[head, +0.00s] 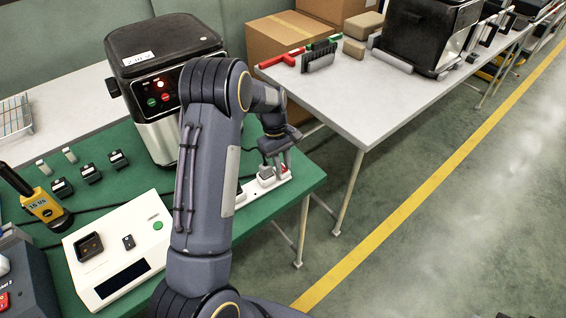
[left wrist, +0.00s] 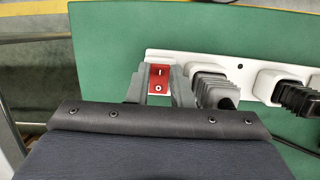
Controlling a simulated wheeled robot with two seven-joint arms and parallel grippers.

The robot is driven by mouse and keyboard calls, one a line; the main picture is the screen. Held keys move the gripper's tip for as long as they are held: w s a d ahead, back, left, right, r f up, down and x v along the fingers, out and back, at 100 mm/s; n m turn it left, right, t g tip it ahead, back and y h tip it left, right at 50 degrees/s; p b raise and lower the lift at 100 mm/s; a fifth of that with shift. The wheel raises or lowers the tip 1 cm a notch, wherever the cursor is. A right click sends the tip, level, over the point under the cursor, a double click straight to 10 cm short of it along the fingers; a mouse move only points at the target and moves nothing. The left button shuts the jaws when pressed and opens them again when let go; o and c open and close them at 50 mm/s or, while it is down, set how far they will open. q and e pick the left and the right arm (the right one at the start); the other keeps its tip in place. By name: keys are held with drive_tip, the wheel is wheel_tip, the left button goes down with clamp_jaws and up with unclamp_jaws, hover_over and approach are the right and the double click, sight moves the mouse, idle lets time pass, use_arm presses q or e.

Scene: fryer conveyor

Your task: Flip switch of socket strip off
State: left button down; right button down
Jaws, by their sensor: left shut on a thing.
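The white socket strip (head: 249,196) lies along the right edge of the green table. It also shows in the left wrist view (left wrist: 240,67), with grey plugs (left wrist: 209,86) in its sockets. Its red rocker switch (left wrist: 159,79), marked with a line and a circle, is near the strip's left end there. My left gripper (head: 277,166) is down at the strip. In the left wrist view its fingers (left wrist: 158,88) stand on both sides of the switch, shut on it, the right finger close beside a plug. The switch cannot be made out in the head view. My right gripper is not in view.
A black and silver fryer (head: 158,130) stands behind my left arm on the green table (head: 310,172). A white device (head: 118,250) and a yellow handheld unit (head: 43,207) are at the left. Beyond a gap is a white table (head: 370,105).

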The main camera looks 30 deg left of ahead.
use_arm(q)
drive_tip(key=c, duration=1.6)
unclamp_jaws()
drive_tip(key=shift+o, duration=0.2)
drive_tip(key=s+v, duration=0.1)
drive_tip(key=v, duration=0.6)
drive_tip(key=shift+w+r+b, duration=0.35)
drive_tip(key=shift+w+r, duration=0.05)
drive_tip(key=shift+w, duration=0.1)
drive_tip(key=shift+a, duration=0.1)
